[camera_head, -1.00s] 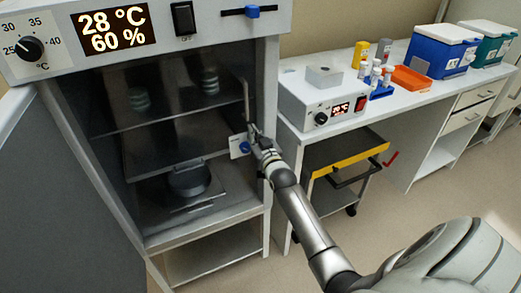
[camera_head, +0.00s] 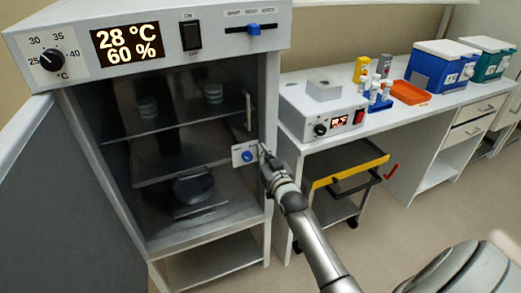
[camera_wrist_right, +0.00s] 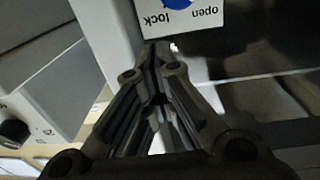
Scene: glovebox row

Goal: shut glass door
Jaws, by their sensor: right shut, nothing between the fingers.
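The glass door (camera_head: 215,125) spans the front of the incubator's chamber, with a thin upright handle (camera_head: 248,110) near its right edge. It looks flush or nearly so; I cannot tell whether a small gap is left. A white lock plate (camera_head: 236,158) with a blue knob (camera_head: 248,156) sits at its right edge; the plate, marked "open" and "lock", also shows in the right wrist view (camera_wrist_right: 205,15). My right gripper (camera_head: 264,150) is shut and empty, its tips beside the plate at the right post. In the wrist view its fingertips (camera_wrist_right: 155,47) are just below the plate; contact is unclear. My left gripper is not in view.
The incubator's grey outer door (camera_head: 60,200) stands open at left. Behind the glass are shelves with dishes. To the right are a bench (camera_head: 400,118) with a small heater box (camera_head: 325,110), and a cart with a yellow edge (camera_head: 350,172) under it. Floor at right is clear.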

